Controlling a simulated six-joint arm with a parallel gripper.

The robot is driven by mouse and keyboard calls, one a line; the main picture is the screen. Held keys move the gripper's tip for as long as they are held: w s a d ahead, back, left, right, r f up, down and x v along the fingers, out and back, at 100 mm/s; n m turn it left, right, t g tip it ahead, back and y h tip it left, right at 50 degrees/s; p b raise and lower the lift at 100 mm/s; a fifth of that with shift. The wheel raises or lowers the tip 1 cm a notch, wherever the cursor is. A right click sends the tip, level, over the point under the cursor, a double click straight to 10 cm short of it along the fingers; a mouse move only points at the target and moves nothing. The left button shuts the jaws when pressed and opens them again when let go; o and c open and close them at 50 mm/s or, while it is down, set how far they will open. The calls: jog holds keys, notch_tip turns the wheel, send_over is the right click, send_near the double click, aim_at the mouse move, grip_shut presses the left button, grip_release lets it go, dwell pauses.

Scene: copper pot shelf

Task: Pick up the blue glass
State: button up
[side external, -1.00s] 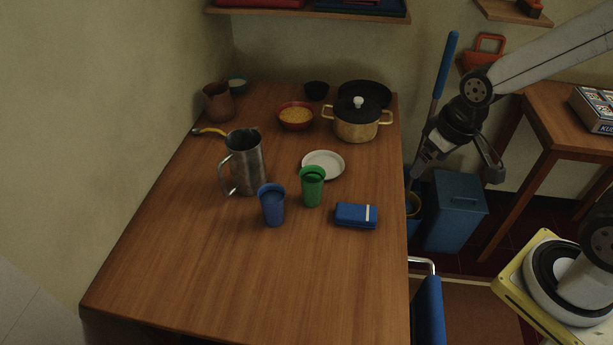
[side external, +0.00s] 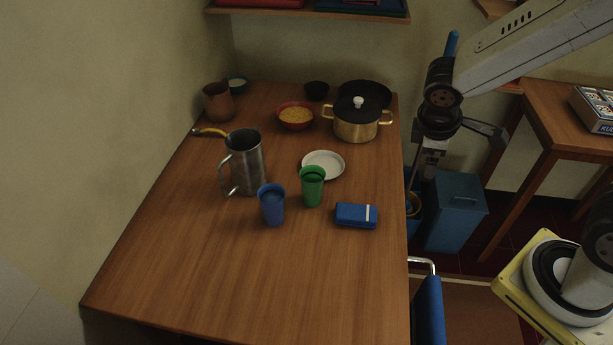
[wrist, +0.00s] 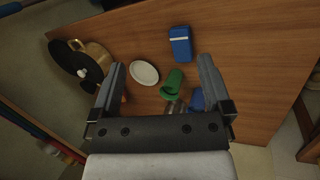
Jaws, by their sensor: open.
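The blue glass (side external: 271,205) stands upright on the wooden table, just left of and nearer than the green glass (side external: 312,187) in the side view. In the wrist view the blue glass (wrist: 197,99) is partly hidden behind the right finger, beside the green glass (wrist: 172,84). My gripper (side external: 420,178) hangs off the table's right edge, well to the right of the glasses, pointing downward. In the wrist view my gripper (wrist: 160,75) has its two fingers wide apart with nothing held.
A metal pitcher (side external: 246,163) stands behind the blue glass. A white plate (side external: 323,164), a blue case (side external: 356,215) and a brass pot (side external: 356,125) are on the table (side external: 250,290), whose front part is clear. A blue chair (side external: 429,310) stands at its right.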

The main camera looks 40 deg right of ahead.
jog(key=n+h, duration=0.1)
jog(key=n, duration=0.1)
jog(key=r+n+t+y, duration=0.1)
jog(key=n+t+y, duration=0.1)
jog(key=n+t, duration=1.85)
send_over(278, 209)
jog(key=s+a, duration=0.1)
jog(key=s, duration=0.3)
jog(key=n+g, duration=0.4)
notch_tip(278, 209, down, 24)
jog(key=shift+s+d+f, duration=0.1)
jog(key=shift+s, duration=0.05)
jog(key=shift+w+d, duration=0.25)
jog(key=shift+w, duration=1.05)
jog(key=shift+w+d, duration=0.2)
jog(key=shift+w, duration=1.1)
jog(key=shift+w+d, duration=0.15)
jog(key=shift+w, duration=1.1)
